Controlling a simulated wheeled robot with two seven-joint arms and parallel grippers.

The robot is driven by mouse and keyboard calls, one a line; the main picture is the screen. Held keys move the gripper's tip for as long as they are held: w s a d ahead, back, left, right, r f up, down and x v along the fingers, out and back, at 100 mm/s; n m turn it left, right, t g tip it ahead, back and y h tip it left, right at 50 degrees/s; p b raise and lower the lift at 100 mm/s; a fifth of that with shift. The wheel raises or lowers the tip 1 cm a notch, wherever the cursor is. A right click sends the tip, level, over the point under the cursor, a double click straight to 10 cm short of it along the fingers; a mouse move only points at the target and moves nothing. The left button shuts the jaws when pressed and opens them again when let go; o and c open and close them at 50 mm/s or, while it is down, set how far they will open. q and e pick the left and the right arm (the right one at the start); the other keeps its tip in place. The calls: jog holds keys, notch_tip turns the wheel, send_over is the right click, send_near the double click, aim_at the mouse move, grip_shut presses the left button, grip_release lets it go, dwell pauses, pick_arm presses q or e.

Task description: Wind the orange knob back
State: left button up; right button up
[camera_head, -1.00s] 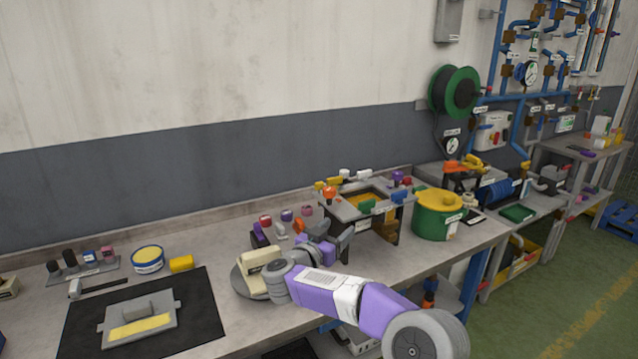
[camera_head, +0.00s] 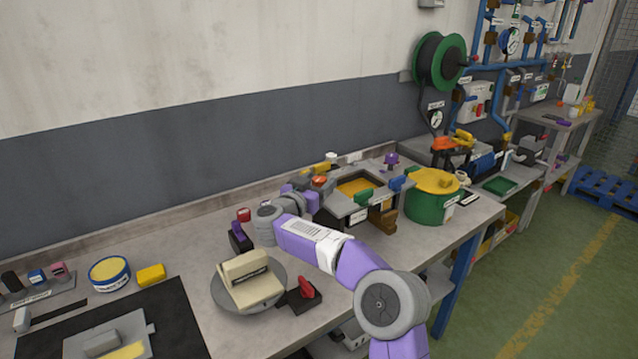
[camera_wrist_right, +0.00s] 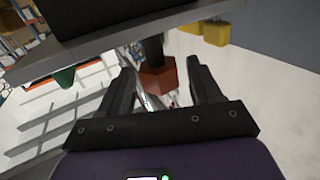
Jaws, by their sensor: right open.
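The orange knob (camera_head: 319,181) sits at the left corner of a grey raised frame (camera_head: 345,208) with an orange-yellow middle. In the right wrist view the knob (camera_wrist_right: 158,78) looks reddish-orange and faceted, on a dark shaft. My right gripper (camera_head: 308,188) is at this corner of the frame; its fingertips are mostly hidden in the head view. In the wrist view its jaws (camera_wrist_right: 160,66) are open, with one finger on each side of the knob and visible gaps. My left gripper is not in view.
Green and blue knobs and a purple knob (camera_head: 391,159) line the frame. A green pot with a yellow lid (camera_head: 434,181) stands right of it. A cream block (camera_head: 250,281) sits on a round grey disc, beside a red-handled switch (camera_head: 305,289). Yellow pieces (camera_wrist_right: 216,33) show near the knob.

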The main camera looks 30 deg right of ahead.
jog(key=shift+w+d, duration=0.25)
jog(key=shift+d, duration=0.1)
jog(key=shift+c, duration=0.3)
jog(key=c, duration=0.9)
